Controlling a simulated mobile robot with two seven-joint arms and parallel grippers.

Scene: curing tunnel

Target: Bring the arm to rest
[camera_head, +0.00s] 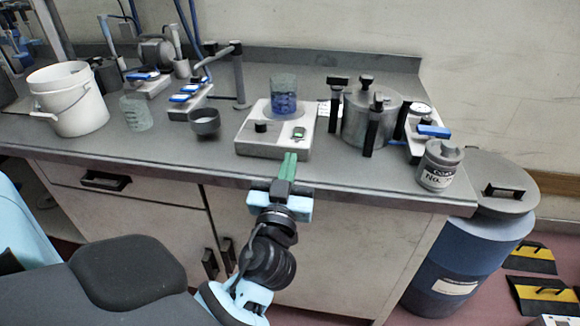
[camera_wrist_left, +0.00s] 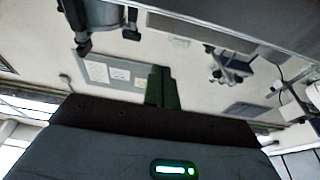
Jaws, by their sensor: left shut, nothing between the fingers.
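My left gripper (camera_head: 287,170) reaches up from the lower middle of the head view, with its green fingers shut together and nothing between them. The fingertips show at the front edge of the bench, just in front of the white hotplate stirrer (camera_head: 272,147); whether they touch it I cannot tell. In the left wrist view the green fingers (camera_wrist_left: 161,85) are closed side by side. My right gripper shows in neither view.
A beaker of blue liquid (camera_head: 284,97) stands on the stirrer. A metal pot (camera_head: 370,115) and a labelled grey jar (camera_head: 439,166) are to its right. A white bucket (camera_head: 70,100) stands at the left. A blue drum (camera_head: 462,255) stands beside the bench (camera_head: 345,176).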

